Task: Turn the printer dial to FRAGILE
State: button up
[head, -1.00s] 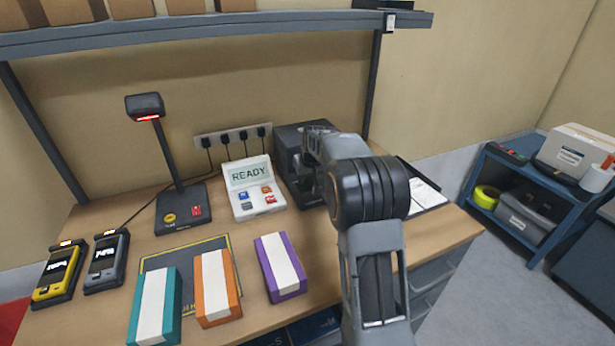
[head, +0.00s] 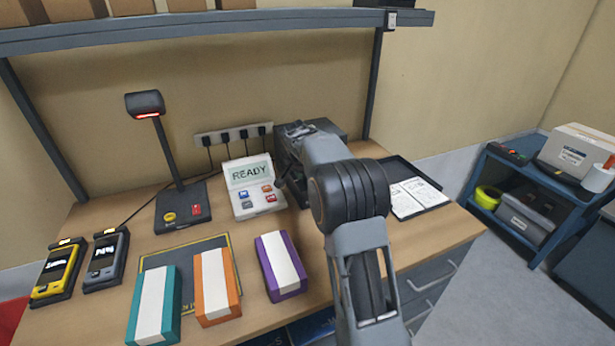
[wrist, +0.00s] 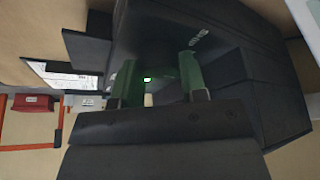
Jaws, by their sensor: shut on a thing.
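The printer (head: 334,129) is a dark box at the back of the bench, partly hidden behind my arm in the head view. Its dark body also fills much of the wrist view (wrist: 235,45), with a small green light glowing on it. My gripper (wrist: 162,90) is at the printer, its two fingers a little apart on either side of a small pale part, which I take to be the dial (wrist: 148,100). The gripper is shut on it. The dial's markings and pointer are hidden, so its setting cannot be read.
A white panel reading READY (head: 252,186) stands just left of the printer. A scanner stand (head: 180,206) is further left. Teal, orange (head: 216,287) and purple boxes lie in front. A black tray with papers (head: 417,197) is at the right. A shelf (head: 230,33) spans above.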

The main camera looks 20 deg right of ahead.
jog(key=m, duration=0.2)
jog(key=m+g, duration=0.1)
jog(key=m, duration=0.1)
jog(key=shift+w+g+p, duration=0.1)
jog(key=shift+g+p, duration=0.2)
jog(key=shift+m+g+h+p, duration=0.4)
jog(key=shift+m+g, duration=0.2)
jog(key=shift+m, duration=0.9)
jog(key=o, duration=0.9)
jog(key=p+v, duration=0.1)
jog(key=v, duration=1.2)
jog(key=shift+a+r, duration=0.15)
jog(key=shift+r, duration=0.2)
